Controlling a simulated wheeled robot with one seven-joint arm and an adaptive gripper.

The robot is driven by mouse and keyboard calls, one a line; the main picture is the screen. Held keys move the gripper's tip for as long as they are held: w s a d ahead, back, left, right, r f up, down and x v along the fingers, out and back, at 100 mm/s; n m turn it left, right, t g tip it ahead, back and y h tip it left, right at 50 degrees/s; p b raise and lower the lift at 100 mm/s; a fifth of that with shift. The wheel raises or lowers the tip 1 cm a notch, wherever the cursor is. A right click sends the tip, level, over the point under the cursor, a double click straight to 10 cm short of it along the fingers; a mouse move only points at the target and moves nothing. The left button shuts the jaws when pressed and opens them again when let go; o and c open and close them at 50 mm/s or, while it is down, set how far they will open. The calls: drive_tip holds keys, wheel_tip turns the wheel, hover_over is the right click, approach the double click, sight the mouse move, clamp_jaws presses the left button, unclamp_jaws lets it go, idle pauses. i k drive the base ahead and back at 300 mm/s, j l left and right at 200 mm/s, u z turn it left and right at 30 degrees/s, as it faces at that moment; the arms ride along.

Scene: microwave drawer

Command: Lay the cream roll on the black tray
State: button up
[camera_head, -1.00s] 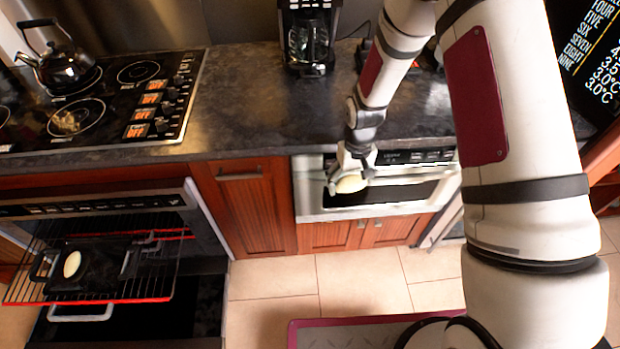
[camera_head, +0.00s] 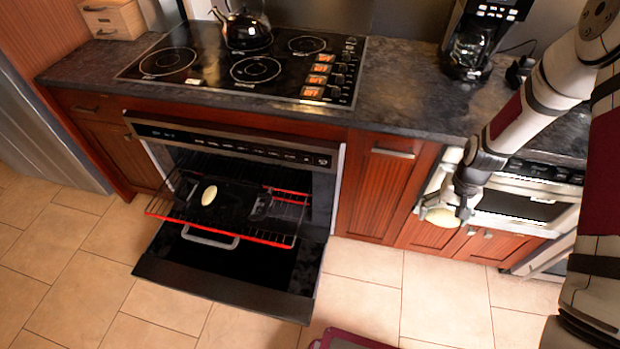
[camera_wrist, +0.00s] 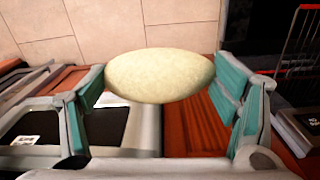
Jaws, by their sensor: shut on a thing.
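My gripper (camera_head: 450,207) is shut on a cream roll (camera_head: 440,217), in front of the microwave drawer at the right. In the wrist view the pale oval roll (camera_wrist: 160,75) sits between the teal finger pads of my gripper (camera_wrist: 163,88). The black tray (camera_head: 232,203) lies on the pulled-out oven rack at the left, well apart from my gripper. Another pale oval roll (camera_head: 209,195) lies on the left part of that tray.
The oven door (camera_head: 225,290) is folded down below the red-edged rack (camera_head: 160,212). The microwave drawer (camera_head: 520,205) is at the right. A kettle (camera_head: 246,30) stands on the cooktop and a coffee maker (camera_head: 475,45) on the counter. The tiled floor (camera_head: 370,290) ahead is mostly clear.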

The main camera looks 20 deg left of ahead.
sight(236, 203)
drive_tip(key=j, duration=0.6)
drive_tip(key=k+j, duration=0.15)
drive_tip(key=j, duration=0.45)
drive_tip(key=j+z, duration=0.1)
drive_tip(key=j, duration=0.5)
drive_tip(key=k+j, duration=0.15)
drive_tip(key=j, duration=1.25)
drive_tip(key=k+j+z, duration=0.1)
drive_tip(key=j, duration=0.7)
